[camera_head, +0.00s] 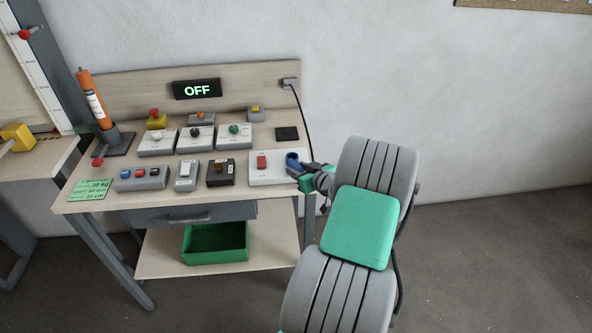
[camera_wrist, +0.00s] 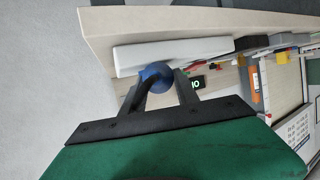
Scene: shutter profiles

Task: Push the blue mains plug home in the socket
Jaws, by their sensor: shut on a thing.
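The blue mains plug (camera_head: 292,160) is at the right end of a white socket box (camera_head: 262,180) on the bench. My gripper (camera_head: 304,170) reaches in from the right and is shut on the plug. In the wrist view the plug (camera_wrist: 156,72) sits between the two dark fingers of my gripper (camera_wrist: 158,88), against the face of the white box (camera_wrist: 180,53). The plug's pins and the socket holes are hidden, so I cannot tell how deep it sits. A red switch (camera_head: 261,161) is on the same box, left of the plug.
Several switch and button boxes (camera_head: 197,138) stand left of the socket box. A display (camera_head: 197,89) on the back panel reads OFF. A black cable (camera_head: 304,120) hangs from the panel near the plug. A green tray (camera_head: 217,256) is on the lower shelf.

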